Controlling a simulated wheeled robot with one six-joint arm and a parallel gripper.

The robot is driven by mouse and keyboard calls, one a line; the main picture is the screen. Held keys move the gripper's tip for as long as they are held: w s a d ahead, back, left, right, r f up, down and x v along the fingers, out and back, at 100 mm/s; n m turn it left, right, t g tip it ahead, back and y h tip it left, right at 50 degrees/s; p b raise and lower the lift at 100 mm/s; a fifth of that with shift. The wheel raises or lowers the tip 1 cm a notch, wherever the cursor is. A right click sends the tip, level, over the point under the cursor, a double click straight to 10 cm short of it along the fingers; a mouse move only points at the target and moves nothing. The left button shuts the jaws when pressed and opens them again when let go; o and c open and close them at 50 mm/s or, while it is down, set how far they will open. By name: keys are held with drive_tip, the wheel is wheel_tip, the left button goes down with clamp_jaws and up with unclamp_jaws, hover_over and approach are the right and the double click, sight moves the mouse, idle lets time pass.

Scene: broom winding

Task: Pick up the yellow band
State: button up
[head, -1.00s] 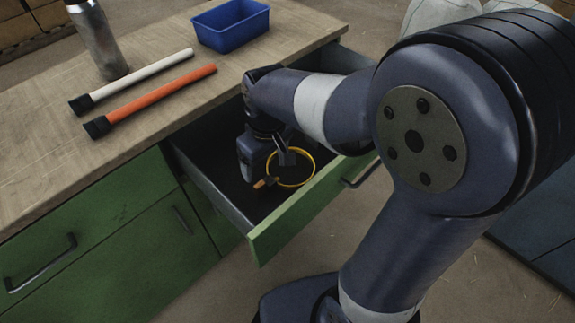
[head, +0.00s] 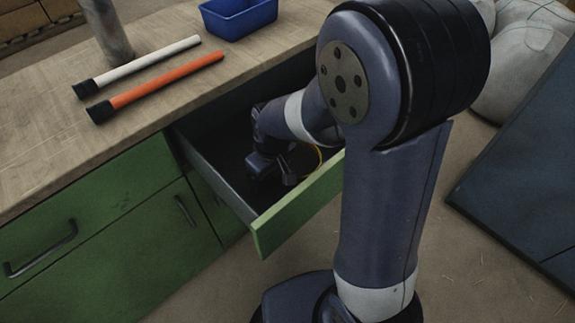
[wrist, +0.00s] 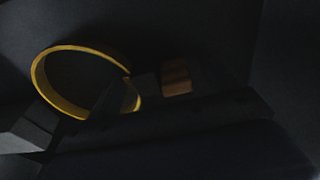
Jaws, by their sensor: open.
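The yellow band (wrist: 38,75) is a thin ring lying on the dark drawer floor, left of centre in the wrist view. My gripper (head: 288,176) is down inside the open drawer beside the band. In the wrist view my gripper (wrist: 85,112) is open, with one finger at the lower left and the other overlapping the band's right edge. I cannot tell whether they touch.
The open green drawer (head: 300,208) has walls close around my gripper. A small brown block (wrist: 177,77) sits right of the band. On the worktop are a white stick (head: 145,65), an orange stick (head: 165,80), a blue bin (head: 238,20) and a metal bottle (head: 107,30).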

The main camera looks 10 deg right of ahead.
drive_tip(key=shift+c, duration=0.4)
drive_tip(key=c, duration=1.1)
